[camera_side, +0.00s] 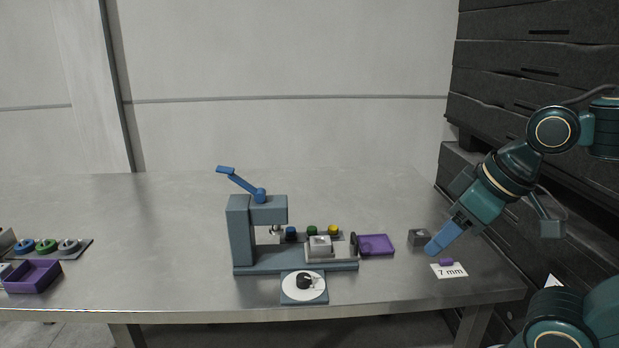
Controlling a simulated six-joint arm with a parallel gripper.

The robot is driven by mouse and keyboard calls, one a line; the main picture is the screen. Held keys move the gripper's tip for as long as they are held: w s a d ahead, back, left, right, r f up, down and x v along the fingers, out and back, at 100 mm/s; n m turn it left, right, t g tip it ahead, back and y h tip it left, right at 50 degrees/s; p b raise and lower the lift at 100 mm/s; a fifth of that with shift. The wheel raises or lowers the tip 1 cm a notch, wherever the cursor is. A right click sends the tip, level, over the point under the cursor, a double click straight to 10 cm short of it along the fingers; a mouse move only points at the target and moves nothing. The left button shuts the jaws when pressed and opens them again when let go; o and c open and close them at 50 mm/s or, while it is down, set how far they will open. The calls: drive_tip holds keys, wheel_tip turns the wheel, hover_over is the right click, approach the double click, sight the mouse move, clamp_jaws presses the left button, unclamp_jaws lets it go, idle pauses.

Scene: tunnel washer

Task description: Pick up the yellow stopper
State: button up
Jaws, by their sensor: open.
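The yellow stopper (333,229) is a small round piece at the right end of a row with a green one (312,230) and a blue one (291,233). It sits behind the grey block on the press base; its lower part is hidden. My gripper (432,250) has blue fingers and points down-left above the right part of the table. It is well to the right of the yellow stopper, apart from it, open, with nothing visible in it.
A blue-grey press (240,232) with a raised lever stands left of the stoppers. A purple tray (378,244) and a grey block (418,237) lie between stopper and gripper. A white "7 mm" card (449,271) lies below the gripper. Another purple tray (33,276) is far left.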

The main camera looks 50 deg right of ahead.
drive_tip(key=w+d+r+n+g, duration=0.1)
drive_tip(key=w+d+r+n, duration=0.15)
drive_tip(key=w, duration=0.75)
drive_tip(key=w+d+r+n+g, duration=0.2)
drive_tip(key=w+d+n, duration=0.15)
drive_tip(key=w, duration=0.65)
drive_tip(key=w+d+f+n+g+y, duration=0.1)
drive_tip(key=w+d+f+n, duration=0.4)
drive_tip(key=w+d+f, duration=0.7)
drive_tip(key=w+d, duration=0.2)
drive_tip(key=d, duration=0.1)
drive_tip(key=shift+f+g, duration=0.25)
drive_tip(key=shift+g, duration=0.15)
drive_tip(key=shift+w, duration=0.1)
hover_over(336, 227)
drive_tip(key=shift+d+f, duration=0.1)
drive_tip(key=shift+f, duration=4.15)
